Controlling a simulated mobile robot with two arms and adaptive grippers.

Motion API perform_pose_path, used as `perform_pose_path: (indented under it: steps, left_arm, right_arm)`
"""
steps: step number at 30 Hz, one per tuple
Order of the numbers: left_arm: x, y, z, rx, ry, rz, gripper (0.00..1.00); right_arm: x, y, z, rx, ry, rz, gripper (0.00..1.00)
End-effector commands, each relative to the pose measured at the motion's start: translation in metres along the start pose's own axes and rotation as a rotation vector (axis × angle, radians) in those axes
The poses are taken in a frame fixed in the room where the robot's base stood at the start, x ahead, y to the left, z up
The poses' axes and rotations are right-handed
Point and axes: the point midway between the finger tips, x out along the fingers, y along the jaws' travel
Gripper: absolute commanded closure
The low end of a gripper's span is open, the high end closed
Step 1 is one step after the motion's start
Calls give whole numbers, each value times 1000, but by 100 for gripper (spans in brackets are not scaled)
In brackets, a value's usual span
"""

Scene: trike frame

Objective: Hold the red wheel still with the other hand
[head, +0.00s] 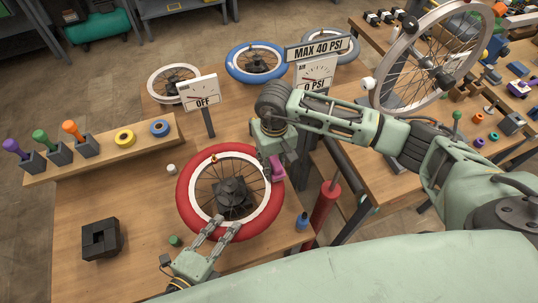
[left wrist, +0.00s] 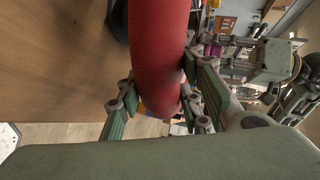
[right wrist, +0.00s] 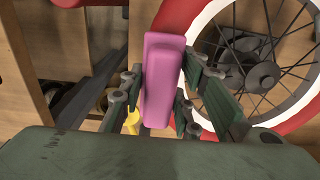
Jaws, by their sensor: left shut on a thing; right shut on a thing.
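The red wheel (head: 262,218), with a white rim, dark spokes and a dark hub, lies face up on the wooden bench. My left gripper (head: 212,230) reaches its near edge. In the left wrist view the red tyre (left wrist: 158,50) runs between the two green-padded fingers, which are shut on it. My right gripper (head: 270,158) is at the wheel's right edge, shut on a pink piece (head: 277,170). In the right wrist view the pink piece (right wrist: 162,80) stands between the fingers, close beside the red tyre. Whether it touches the tyre is unclear.
An OFF gauge sign (head: 199,93) and a 0 PSI gauge (head: 316,72) stand behind the wheel. A red pump cylinder (head: 325,208) is at the right. A black block (head: 101,240) and a rack (head: 105,150) with coloured handles are at the left. Bare bench lies between them.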

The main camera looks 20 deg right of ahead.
Motion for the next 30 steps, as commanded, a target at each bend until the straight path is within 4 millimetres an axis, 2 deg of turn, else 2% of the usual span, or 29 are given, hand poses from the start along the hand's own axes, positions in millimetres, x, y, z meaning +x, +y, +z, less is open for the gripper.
perform_pose_path:
  steps: [11, 15, 30]
  left_arm:
    - [-1, 4, -1, -1, 2, 7, 100]
    - [-1, 4, -1, -1, 2, 6, 100]
    - [-1, 4, -1, 0, 2, 6, 100]
  right_arm:
    - [2, 8, 36, -1, -4, 2, 98]
    - [-22, 6, 32, -2, 2, 0, 98]
    - [-66, 6, 32, 0, 1, 0, 98]
